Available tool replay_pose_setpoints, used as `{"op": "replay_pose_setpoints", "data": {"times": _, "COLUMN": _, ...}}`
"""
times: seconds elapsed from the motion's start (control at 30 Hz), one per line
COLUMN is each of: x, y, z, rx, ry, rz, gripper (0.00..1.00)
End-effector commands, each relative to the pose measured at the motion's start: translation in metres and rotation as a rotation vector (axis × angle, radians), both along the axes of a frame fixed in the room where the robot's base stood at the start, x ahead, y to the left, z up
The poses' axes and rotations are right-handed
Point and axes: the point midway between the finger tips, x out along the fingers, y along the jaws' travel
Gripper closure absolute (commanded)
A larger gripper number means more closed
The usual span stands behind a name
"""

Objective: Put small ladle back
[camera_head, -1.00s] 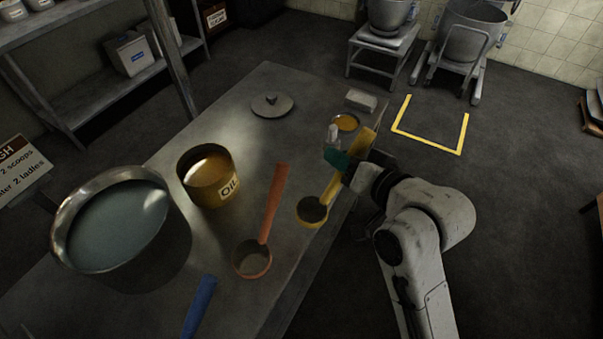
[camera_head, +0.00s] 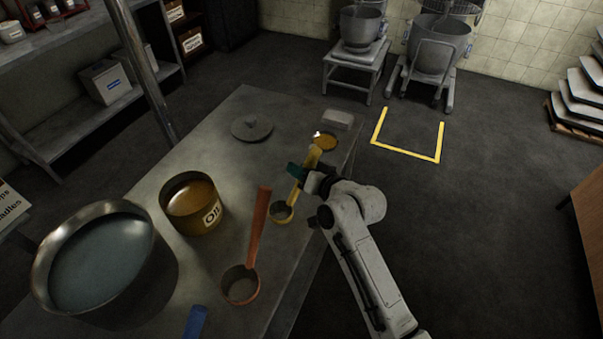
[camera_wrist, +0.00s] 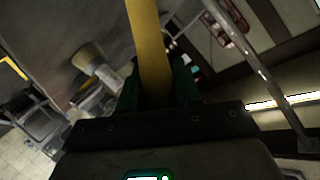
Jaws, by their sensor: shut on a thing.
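The small ladle is yellow, with a long flat handle and a round cup (camera_head: 281,213). My gripper (camera_head: 297,173) is shut on its handle, near the right edge of the metal table in the head view. The cup points toward the near side and the handle's end toward the far side. I cannot tell whether the cup touches the table. In the wrist view the yellow handle (camera_wrist: 150,45) runs up between my green-tipped fingers (camera_wrist: 158,90); the cup does not show there.
Open floor lies right.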

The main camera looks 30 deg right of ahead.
Motion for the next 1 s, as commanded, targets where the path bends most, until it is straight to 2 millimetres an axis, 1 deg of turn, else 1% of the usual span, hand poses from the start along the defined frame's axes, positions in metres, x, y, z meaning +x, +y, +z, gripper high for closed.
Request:
{"op": "replay_pose_setpoints", "data": {"times": 0.07, "x": 0.0, "y": 0.0, "z": -0.008, "rx": 0.0, "ry": 0.001, "rz": -0.001, "gripper": 1.0}}
{"op": "replay_pose_setpoints", "data": {"times": 0.13, "x": 0.0, "y": 0.0, "z": -0.013, "rx": 0.001, "ry": -0.002, "rz": -0.001, "gripper": 1.0}}
{"op": "replay_pose_setpoints", "data": {"times": 0.4, "x": 0.0, "y": 0.0, "z": -0.015, "rx": 0.0, "ry": -0.003, "rz": -0.001, "gripper": 1.0}}
{"op": "replay_pose_setpoints", "data": {"times": 0.53, "x": 0.0, "y": 0.0, "z": -0.019, "rx": 0.0, "ry": -0.002, "rz": 0.0, "gripper": 1.0}}
{"op": "replay_pose_setpoints", "data": {"times": 0.57, "x": 0.0, "y": 0.0, "z": -0.018, "rx": -0.001, "ry": -0.002, "rz": 0.001, "gripper": 0.64}}
{"op": "replay_pose_setpoints", "data": {"times": 0.8, "x": 0.0, "y": 0.0, "z": -0.018, "rx": -0.001, "ry": -0.001, "rz": 0.0, "gripper": 0.41}}
{"op": "replay_pose_setpoints", "data": {"times": 1.0, "x": 0.0, "y": 0.0, "z": -0.017, "rx": -0.001, "ry": -0.002, "rz": 0.001, "gripper": 0.41}}
